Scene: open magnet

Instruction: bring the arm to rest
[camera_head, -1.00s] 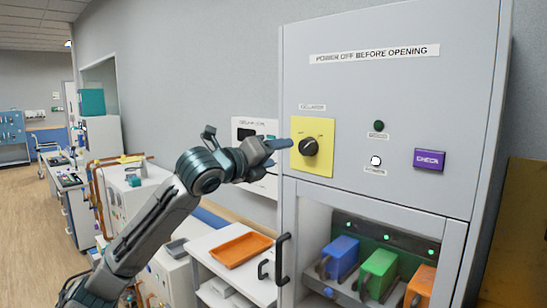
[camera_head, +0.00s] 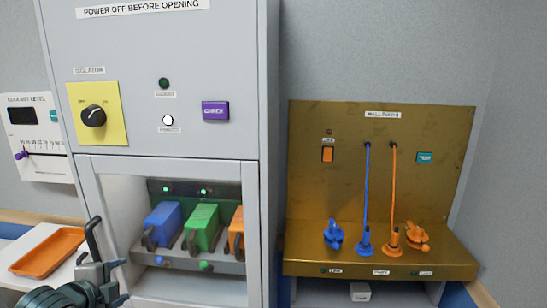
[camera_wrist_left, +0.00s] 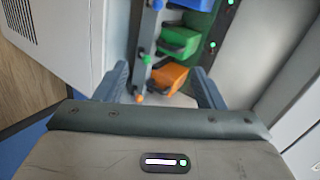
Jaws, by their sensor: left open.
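My left gripper (camera_head: 112,278) is low at the left of the head view, in front of the grey cabinet (camera_head: 170,145) and beside a black handle (camera_head: 92,240). In the left wrist view its two fingers (camera_wrist_left: 163,88) are apart with nothing held between them. Beyond them show a blue module (camera_wrist_left: 190,4), a green module (camera_wrist_left: 178,42) and an orange module (camera_wrist_left: 168,78) in the cabinet's lower bay. My right gripper is in no view.
An orange tray (camera_head: 48,252) lies left of the handle. The cabinet front carries a black knob (camera_head: 93,116) on a yellow plate and a purple button (camera_head: 215,111). A brass panel (camera_head: 330,190) with blue and orange cables stands at the right.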

